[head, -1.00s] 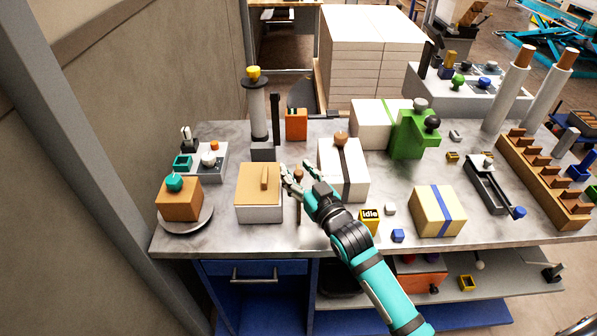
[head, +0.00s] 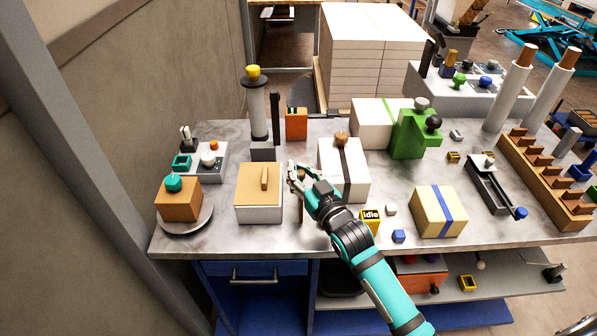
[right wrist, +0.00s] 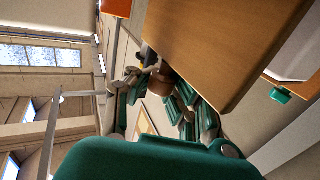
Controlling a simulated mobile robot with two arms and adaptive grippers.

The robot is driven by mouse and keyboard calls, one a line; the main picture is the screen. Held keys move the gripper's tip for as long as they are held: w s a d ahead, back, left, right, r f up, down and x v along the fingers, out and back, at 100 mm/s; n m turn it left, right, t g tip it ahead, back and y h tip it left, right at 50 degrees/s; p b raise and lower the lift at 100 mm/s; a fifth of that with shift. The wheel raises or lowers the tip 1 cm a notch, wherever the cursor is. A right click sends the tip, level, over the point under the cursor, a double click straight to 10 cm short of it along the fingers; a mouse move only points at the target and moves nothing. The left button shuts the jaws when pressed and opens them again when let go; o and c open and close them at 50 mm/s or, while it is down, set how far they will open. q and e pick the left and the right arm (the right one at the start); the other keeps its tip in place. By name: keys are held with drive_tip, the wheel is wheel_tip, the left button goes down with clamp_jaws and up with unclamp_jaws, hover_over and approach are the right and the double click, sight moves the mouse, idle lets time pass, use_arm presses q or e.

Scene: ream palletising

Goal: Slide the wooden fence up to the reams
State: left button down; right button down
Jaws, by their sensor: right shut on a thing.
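My right gripper (head: 297,175) reaches in from the lower right of the head view, between two boxes on the table. It is shut on a small brown knob (right wrist: 160,82), which shows between the fingers in the right wrist view. Close to the fingers there is a broad wooden panel (right wrist: 225,40), which I take for the wooden fence; in the head view the fence is mostly hidden by the gripper. A white ream (head: 357,180) with a dark band and brown knob stands just right of the gripper. My left gripper is not in view.
A box with a wooden top and handle (head: 258,195) stands close left of the gripper. A yellow box with a blue band (head: 438,211), a green block (head: 407,133) and a black-and-yellow "idle" block (head: 371,218) stand to the right. The table's front edge is clear at left.

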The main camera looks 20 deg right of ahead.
drive_tip(key=shift+s+a+f, duration=0.1)
drive_tip(key=shift+a+f, duration=0.2)
drive_tip(key=a, duration=0.1)
drive_tip(key=w+a, duration=0.1)
drive_tip(key=a, duration=0.1)
drive_tip(key=shift+f, duration=0.15)
drive_tip(key=c, duration=1.7)
unclamp_jaws()
drive_tip(key=shift+s, duration=0.15)
drive_tip(key=o, duration=0.6)
drive_tip(key=shift+s+r, duration=0.25)
drive_tip(key=shift+r, duration=0.15)
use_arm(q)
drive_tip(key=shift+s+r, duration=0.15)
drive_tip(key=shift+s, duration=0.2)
use_arm(e)
drive_tip(key=shift+w, duration=0.15)
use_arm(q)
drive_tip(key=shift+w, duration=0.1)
use_arm(e)
drive_tip(key=shift+d, duration=0.1)
